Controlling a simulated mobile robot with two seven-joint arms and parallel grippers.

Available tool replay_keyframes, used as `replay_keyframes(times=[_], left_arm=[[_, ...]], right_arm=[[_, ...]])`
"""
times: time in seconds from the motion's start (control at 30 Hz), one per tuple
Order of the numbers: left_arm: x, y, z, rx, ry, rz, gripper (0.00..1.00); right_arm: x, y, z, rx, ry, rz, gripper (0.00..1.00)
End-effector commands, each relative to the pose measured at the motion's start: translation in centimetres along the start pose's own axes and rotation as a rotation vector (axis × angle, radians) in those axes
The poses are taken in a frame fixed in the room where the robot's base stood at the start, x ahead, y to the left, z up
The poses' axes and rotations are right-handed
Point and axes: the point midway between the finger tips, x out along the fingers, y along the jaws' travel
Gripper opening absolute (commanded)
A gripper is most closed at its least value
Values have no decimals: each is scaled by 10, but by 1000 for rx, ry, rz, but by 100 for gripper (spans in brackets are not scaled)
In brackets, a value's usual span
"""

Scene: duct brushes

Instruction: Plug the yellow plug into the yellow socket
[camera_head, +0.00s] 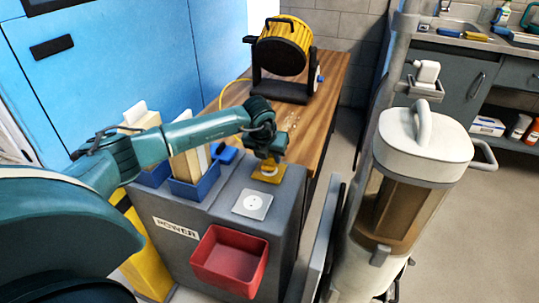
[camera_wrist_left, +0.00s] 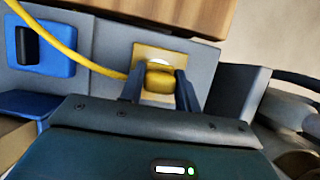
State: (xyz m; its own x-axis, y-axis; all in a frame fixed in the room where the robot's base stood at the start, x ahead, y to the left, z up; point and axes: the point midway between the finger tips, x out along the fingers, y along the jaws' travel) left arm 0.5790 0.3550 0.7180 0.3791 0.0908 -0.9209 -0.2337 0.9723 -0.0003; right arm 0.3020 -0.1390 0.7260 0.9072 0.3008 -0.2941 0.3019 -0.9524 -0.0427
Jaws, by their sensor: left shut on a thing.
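My left gripper (camera_head: 269,158) is over the yellow socket (camera_head: 267,174) on top of the grey power cabinet (camera_head: 290,200). In the left wrist view the gripper (camera_wrist_left: 159,84) is shut on the yellow plug (camera_wrist_left: 159,79), with one finger on each side of it. The plug is at the yellow socket plate (camera_wrist_left: 143,50); I cannot tell whether its pins are inside. A yellow cord (camera_wrist_left: 82,58) runs off to the upper left. In the head view the gripper mostly hides the plug. My right gripper is not in view.
A white socket (camera_head: 252,204) lies nearer on the cabinet, and a blue socket (camera_head: 224,153) is behind to the left. A red bin (camera_head: 230,260) hangs in front. A large vacuum (camera_head: 415,165) stands right.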

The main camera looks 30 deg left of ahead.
Motion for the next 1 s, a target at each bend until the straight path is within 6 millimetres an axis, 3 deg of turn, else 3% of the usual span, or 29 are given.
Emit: replay_keyframes(times=[0.57, 0.6, 0.9, 1.0], left_arm=[[11, 0, -4, 0, 0, 0, 12], [10, 0, -4, 0, 0, 0, 34], [10, 0, -4, 0, 0, 0, 58], [10, 0, -4, 0, 0, 0, 58]], right_arm=[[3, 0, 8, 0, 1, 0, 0], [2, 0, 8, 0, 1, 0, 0], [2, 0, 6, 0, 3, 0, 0], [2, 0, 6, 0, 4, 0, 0]])
